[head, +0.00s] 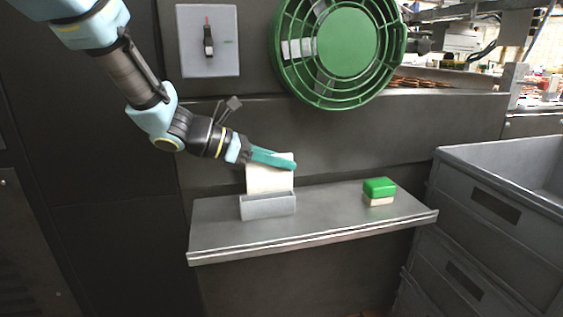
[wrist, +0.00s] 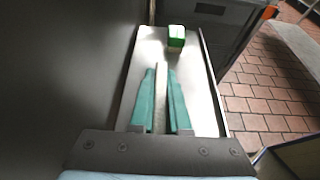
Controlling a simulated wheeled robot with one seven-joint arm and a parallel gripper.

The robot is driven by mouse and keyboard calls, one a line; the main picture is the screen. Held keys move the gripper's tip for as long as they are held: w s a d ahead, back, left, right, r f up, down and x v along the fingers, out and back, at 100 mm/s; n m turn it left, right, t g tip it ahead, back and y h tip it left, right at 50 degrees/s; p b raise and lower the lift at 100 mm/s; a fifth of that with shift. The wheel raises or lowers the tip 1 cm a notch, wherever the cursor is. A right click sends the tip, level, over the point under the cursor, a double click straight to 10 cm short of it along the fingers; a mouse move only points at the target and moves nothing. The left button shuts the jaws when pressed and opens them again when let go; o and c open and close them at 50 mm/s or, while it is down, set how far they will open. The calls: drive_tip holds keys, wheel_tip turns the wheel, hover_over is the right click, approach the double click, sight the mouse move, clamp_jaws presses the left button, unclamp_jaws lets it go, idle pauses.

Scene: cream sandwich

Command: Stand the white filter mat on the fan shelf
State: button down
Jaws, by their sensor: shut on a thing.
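The white filter mat (head: 268,181) stands roughly upright over the left part of the metal fan shelf (head: 330,215). Its lower edge is hidden by the front of a grey holder (head: 267,207) on the shelf, so I cannot tell whether it touches the bottom. My gripper (head: 282,161) comes in from the left and is shut on the mat near its top. In the wrist view the mat (wrist: 160,98) shows edge-on as a pale strip between the two teal fingers. The grey holder cannot be made out in the wrist view.
A green and cream block (head: 379,190) sits on the shelf's right part; it also shows in the wrist view (wrist: 176,38). A green fan (head: 345,45) hangs above on the wall. A grey bin (head: 500,215) stands right of the shelf. The shelf between holder and block is clear.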

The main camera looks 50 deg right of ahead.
drive_tip(key=shift+f, duration=0.2)
drive_tip(key=c, duration=0.9)
unclamp_jaws()
drive_tip(key=shift+r, duration=0.1)
drive_tip(key=v, duration=0.7)
drive_tip(key=shift+w+a+r, duration=0.1)
drive_tip(key=shift+a+r, duration=0.1)
drive_tip(key=shift+a, duration=0.05)
